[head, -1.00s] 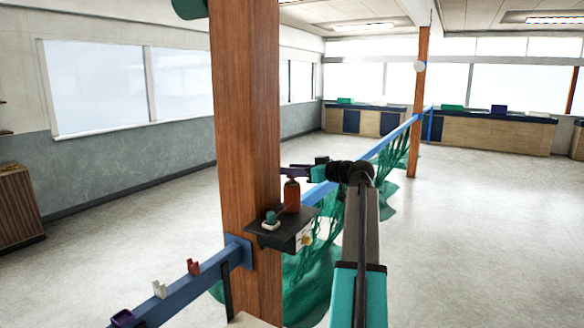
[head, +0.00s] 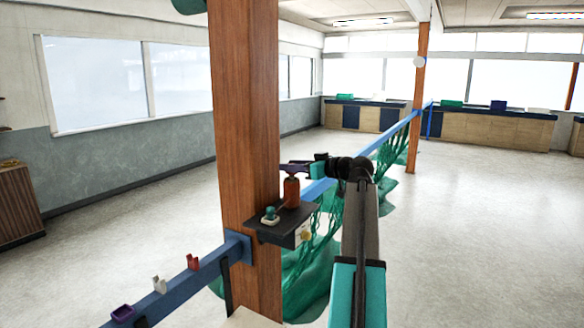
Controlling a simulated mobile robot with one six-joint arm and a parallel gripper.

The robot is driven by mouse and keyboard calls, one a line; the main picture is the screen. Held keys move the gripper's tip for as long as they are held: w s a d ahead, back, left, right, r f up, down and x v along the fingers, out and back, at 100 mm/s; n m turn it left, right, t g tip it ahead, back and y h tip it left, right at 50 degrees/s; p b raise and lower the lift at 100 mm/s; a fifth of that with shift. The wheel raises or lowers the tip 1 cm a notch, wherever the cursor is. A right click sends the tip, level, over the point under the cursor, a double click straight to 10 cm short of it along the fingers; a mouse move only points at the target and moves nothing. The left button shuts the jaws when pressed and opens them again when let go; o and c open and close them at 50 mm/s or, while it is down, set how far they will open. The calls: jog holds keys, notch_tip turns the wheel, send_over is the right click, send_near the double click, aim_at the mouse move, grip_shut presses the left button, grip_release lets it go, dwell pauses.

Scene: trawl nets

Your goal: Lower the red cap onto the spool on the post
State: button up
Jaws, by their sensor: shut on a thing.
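My gripper (head: 296,168) is at the end of my outstretched arm, in front of the wooden post (head: 245,150) and above a dark shelf on it. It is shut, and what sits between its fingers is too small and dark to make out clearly. A reddish-brown, bottle-shaped thing (head: 291,192) shows directly below the fingers, over the shelf; I cannot tell whether it touches them. A small teal, spool-like thing (head: 270,214) with a pale base sits on the shelf to its left. I cannot make out a separate red cap.
The dark shelf (head: 272,236) juts from the post. A blue rail (head: 178,290) carries purple, white and red holders at lower left. Green netting (head: 308,272) hangs from the rail behind the shelf. The floor at right is clear.

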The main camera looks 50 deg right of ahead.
jog(key=shift+f, duration=0.65)
dwell(0.4)
jog(key=o, duration=1.1)
jog(key=shift+s, duration=0.15)
jog(key=s+d+r+b, duration=0.1)
jog(key=s+b, duration=0.3)
jog(key=s, duration=0.9)
jog(key=shift+s+d+r+b, duration=0.15)
jog(key=shift+d+r+b, duration=0.05)
jog(key=shift+r+b, duration=0.25)
